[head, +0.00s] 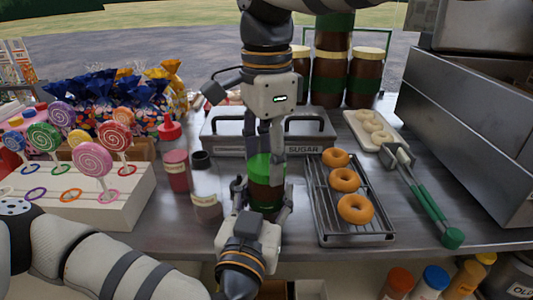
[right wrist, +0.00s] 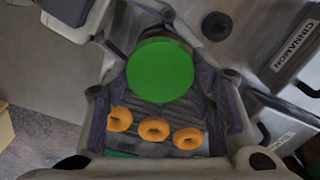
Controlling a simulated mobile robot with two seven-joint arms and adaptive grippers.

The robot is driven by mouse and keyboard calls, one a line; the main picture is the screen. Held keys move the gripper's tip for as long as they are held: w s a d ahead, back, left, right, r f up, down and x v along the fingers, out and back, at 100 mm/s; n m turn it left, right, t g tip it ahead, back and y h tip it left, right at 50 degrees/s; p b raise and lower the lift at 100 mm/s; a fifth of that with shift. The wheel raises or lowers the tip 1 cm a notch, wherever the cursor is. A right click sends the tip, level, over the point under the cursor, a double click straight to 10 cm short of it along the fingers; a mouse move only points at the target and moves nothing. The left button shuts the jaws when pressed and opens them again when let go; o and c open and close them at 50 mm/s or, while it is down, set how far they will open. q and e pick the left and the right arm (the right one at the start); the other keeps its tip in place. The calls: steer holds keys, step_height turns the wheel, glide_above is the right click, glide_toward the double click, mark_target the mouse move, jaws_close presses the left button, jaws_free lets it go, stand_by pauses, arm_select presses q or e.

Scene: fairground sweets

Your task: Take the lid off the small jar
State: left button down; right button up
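The small jar (head: 266,194) has a brown body and a green lid (head: 265,167), and stands upright on the counter. My left gripper (head: 262,192) comes from the front, with one finger on each side of the jar's body; it looks shut on it. My right gripper (head: 265,150) points down from above, its fingertips at the lid's upper edge, one on each side. In the right wrist view the round lid (right wrist: 160,70) lies between the spread fingers, with thin gaps, so this gripper looks open. My fingers and left gripper hide parts of the jar.
A rack of doughnuts (head: 318,208) is right of the jar, with tongs (head: 425,200) beyond it. Shaker bottles (head: 206,200) and a lollipop stand (head: 125,200) are to the left. A lidded sugar bin (head: 225,137) is behind, with large brown jars (head: 363,80) further back.

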steer(key=shift+c, duration=0.9)
steer(key=n, duration=0.4)
steer(key=shift+n, duration=0.3)
steer(key=n, duration=2.1)
steer(key=shift+n, duration=0.4)
steer(key=n, duration=0.6)
steer(key=shift+r, duration=0.1)
steer(key=n, duration=0.3)
steer(key=shift+n, duration=0.4)
